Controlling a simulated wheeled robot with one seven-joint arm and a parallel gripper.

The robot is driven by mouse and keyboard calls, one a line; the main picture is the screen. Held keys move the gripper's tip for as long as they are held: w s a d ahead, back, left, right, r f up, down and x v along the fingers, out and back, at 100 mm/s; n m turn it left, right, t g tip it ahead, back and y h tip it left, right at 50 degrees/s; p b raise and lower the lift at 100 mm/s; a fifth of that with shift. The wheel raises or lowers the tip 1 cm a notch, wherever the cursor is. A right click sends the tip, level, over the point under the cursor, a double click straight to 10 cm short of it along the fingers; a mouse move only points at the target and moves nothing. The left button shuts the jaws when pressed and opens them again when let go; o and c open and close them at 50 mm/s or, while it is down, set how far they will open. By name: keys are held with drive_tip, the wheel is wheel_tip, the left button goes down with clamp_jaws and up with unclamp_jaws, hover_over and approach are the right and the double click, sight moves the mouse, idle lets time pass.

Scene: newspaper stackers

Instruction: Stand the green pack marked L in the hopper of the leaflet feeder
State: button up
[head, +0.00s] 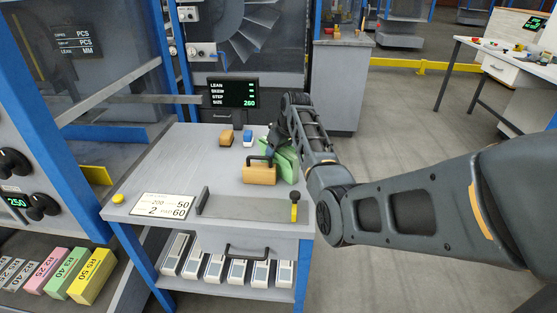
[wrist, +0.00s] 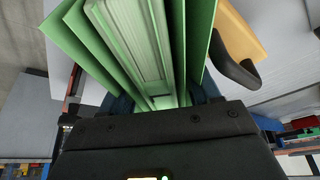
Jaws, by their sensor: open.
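Green upright panels (head: 285,163) stand on the grey table beside and below my gripper (head: 276,142). In the wrist view, thin green sheets (wrist: 88,50) flank a paler green ribbed block (wrist: 133,40), which lies between the fingers of my gripper (wrist: 163,101). The fingers are open, one on each side of this green group. I cannot tell which of these parts are the pack and which the hopper. No letter L is readable. My arm hides part of the green group in the head view.
A tan block with a black handle (head: 259,175) sits just left of the green group. A small orange block (head: 226,138) and a blue-white one (head: 248,137) lie behind. A display (head: 233,92) stands at the back; a number card (head: 163,207) lies front left.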

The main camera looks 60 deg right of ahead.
drive_tip(key=shift+w+f, duration=0.1)
drive_tip(key=shift+f, duration=0.15)
drive_tip(key=shift+c, duration=0.2)
clamp_jaws()
